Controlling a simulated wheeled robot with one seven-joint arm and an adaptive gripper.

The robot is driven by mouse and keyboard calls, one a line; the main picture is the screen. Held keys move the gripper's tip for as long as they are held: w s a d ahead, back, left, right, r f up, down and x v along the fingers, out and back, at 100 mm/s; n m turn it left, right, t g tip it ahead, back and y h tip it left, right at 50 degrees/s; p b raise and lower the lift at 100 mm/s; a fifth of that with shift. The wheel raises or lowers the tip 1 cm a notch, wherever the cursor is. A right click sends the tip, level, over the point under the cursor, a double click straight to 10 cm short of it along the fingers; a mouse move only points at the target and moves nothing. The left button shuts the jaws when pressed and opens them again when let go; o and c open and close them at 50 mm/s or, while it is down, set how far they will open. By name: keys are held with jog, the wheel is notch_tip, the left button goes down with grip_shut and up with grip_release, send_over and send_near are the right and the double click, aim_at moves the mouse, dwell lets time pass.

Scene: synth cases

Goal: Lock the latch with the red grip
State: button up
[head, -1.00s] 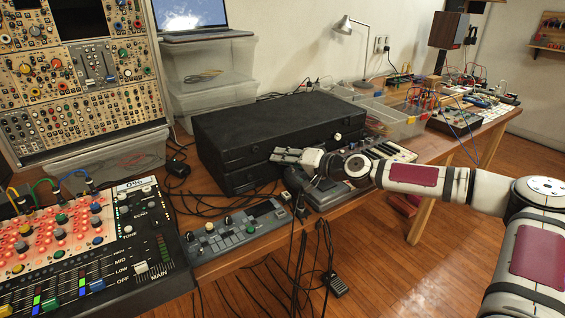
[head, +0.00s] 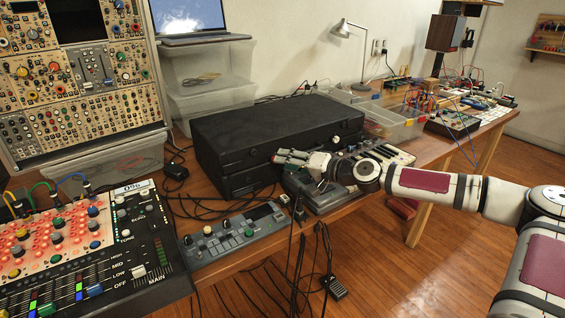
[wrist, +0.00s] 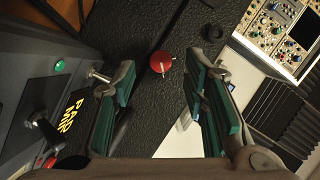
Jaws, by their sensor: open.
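The red grip (wrist: 160,61) shows in the wrist view as a small round knob with a pale pin, against a black textured surface. It lies ahead of my gripper (wrist: 162,76), between the lines of the two teal-padded fingers, which are apart and not touching it. In the head view my gripper (head: 291,158) is at the front of the black case (head: 270,125), near its right half. I cannot make out the red grip clearly there. Whether the latch is open or locked cannot be told.
In the wrist view a dark panel with a green light (wrist: 58,66) and a black lever (wrist: 44,130) is at left. In the head view a grey device (head: 235,232) and cables lie in front of the case. A mixer (head: 150,255) stands at left.

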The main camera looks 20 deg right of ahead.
jog(key=v, duration=0.9)
jog(key=shift+s+d, duration=0.1)
jog(key=shift+s, duration=0.1)
jog(key=shift+d, duration=0.1)
